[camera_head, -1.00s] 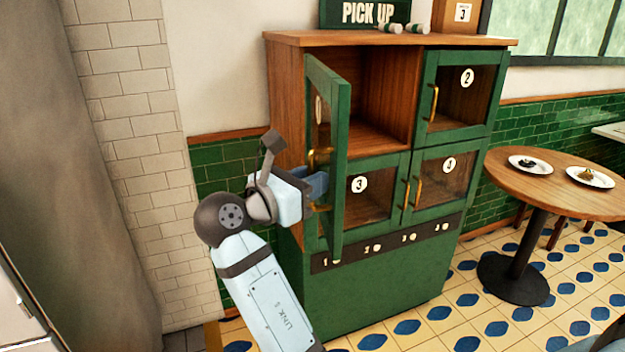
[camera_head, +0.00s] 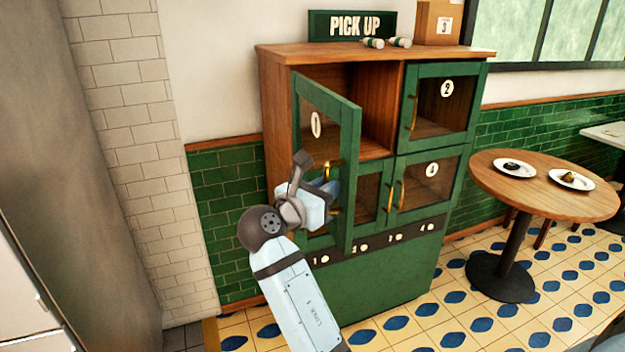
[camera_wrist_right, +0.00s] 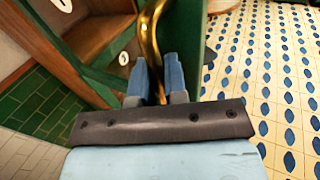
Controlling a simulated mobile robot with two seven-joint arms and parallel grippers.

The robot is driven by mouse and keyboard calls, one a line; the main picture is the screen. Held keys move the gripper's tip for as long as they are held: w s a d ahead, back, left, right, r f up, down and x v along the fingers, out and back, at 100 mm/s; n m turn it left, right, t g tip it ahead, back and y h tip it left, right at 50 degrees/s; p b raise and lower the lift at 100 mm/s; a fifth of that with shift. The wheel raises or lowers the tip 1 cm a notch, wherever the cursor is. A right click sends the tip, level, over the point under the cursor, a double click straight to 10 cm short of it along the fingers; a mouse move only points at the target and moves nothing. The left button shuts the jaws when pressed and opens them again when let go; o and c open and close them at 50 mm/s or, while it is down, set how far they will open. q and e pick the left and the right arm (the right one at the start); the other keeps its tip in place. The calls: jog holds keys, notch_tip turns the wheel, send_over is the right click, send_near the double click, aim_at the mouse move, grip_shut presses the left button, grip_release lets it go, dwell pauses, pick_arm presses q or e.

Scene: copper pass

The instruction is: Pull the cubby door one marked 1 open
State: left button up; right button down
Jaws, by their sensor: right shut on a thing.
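The cubby door marked 1 (camera_head: 350,120) is the green-framed glass door at the upper left of the green and wood cabinet. It stands ajar, hinged on its left, with its free edge swung out from the cabinet. The wooden inside of its cubby (camera_head: 376,110) shows and looks empty. My right gripper (camera_head: 330,190) is at the lower part of this door. In the wrist view, the blue fingers of the right gripper (camera_wrist_right: 160,78) are closed around the curved brass handle (camera_wrist_right: 149,38). The fingers hide part of the handle. My left gripper is not in view.
Doors 2 (camera_head: 447,75) and 4 (camera_head: 440,185) are shut. Door 3 (camera_head: 370,200) is partly hidden behind door 1. A round table (camera_head: 490,180) with two plates stands to the right. Tiled floor (camera_head: 400,325) is open in front of the cabinet.

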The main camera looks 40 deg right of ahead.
aim_at(345, 185)
jog(key=shift+n+t, duration=0.4)
jog(key=shift+t, duration=0.4)
jog(key=d+p, duration=0.1)
jog(key=s+d+p, duration=0.1)
jog(key=d+p, duration=0.1)
jog(key=d, duration=0.1)
jog(key=shift+s+r, duration=0.2)
jog(key=shift+r, duration=0.05)
jog(key=shift+d+f+y, duration=0.1)
jog(key=shift+d+y, duration=0.15)
jog(key=shift+y, duration=0.05)
jog(key=shift+d+f, duration=0.15)
jog(key=c, duration=1.5)
grip_release()
jog(key=shift+o, duration=0.2)
jog(key=shift+p, duration=0.3)
